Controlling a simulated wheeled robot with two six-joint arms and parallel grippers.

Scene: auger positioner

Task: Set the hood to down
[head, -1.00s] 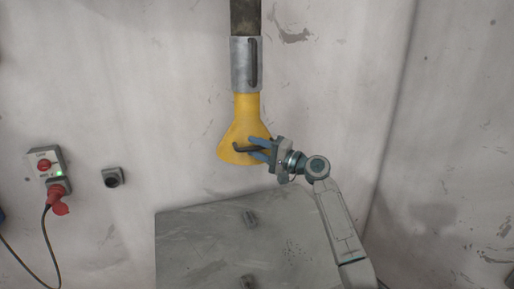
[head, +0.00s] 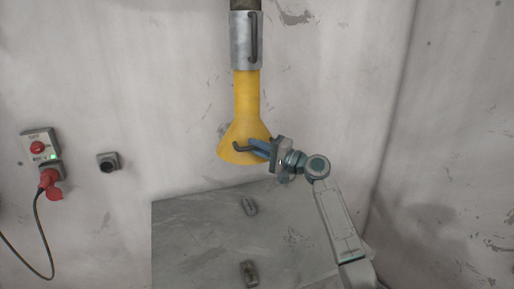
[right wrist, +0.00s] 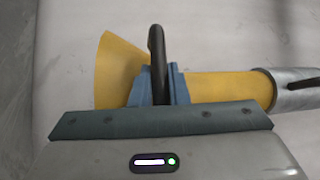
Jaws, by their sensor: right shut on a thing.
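The yellow hood (head: 246,100) hangs from the grey metal sleeve (head: 240,42) with its flared mouth facing down. A dark curved handle (head: 241,147) sits on its flare. My right gripper (head: 257,148) is shut on this handle. In the right wrist view the blue fingers (right wrist: 160,85) close around the dark handle (right wrist: 157,50), with the yellow hood (right wrist: 215,86) behind it and the sleeve (right wrist: 292,88) at the right. A long length of yellow neck shows below the sleeve. My left gripper is not in view.
A grey metal box or surface (head: 200,235) with small dark fittings (head: 249,206) lies below the hood, with a gap between them. A switch box (head: 39,144) with a red plug (head: 49,181) and cable is on the left wall. A small dark socket (head: 107,162) is beside it.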

